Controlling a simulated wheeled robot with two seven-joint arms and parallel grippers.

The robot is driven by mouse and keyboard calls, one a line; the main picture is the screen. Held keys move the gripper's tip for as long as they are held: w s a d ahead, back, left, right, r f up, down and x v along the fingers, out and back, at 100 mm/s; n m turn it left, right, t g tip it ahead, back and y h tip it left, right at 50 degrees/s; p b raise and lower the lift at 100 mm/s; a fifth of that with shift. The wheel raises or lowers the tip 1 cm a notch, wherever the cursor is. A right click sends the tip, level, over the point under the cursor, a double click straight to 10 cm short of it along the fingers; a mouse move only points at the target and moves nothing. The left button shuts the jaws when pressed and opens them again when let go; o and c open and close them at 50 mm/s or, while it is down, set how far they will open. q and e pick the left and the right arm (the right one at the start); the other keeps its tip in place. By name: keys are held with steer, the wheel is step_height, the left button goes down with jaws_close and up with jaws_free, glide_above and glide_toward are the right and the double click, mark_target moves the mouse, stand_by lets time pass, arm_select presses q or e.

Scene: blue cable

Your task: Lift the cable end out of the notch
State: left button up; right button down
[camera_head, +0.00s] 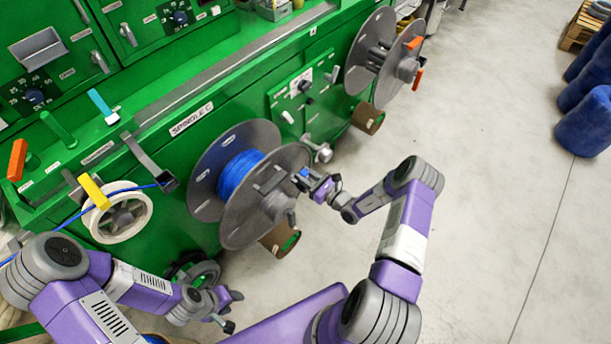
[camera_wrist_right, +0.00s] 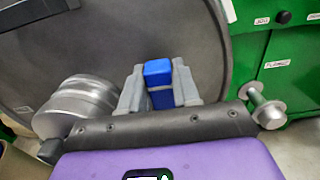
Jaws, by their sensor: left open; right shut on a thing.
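The blue cable (camera_head: 238,173) is wound on the grey spool (camera_head: 257,205) on the green machine. A blue piece, seemingly the cable end (camera_wrist_right: 158,73), stands between the fingers of my right gripper (camera_wrist_right: 160,92) in the right wrist view. In the head view my right gripper (camera_head: 313,184) is shut on it beside the right edge of the spool's near flange. I cannot make out the notch or whether the end is still inside it. My left gripper (camera_head: 227,308) is open and empty, low in front of the machine, below the spool.
An empty grey reel (camera_head: 384,55) stands on the machine further right. A white roll (camera_head: 122,215) and a cable guide (camera_head: 168,182) are left of the spool. A brown roller (camera_head: 280,240) sits under the spool.

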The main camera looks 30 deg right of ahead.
steer(key=shift+r+p, duration=2.25)
steer(key=shift+r, duration=0.55)
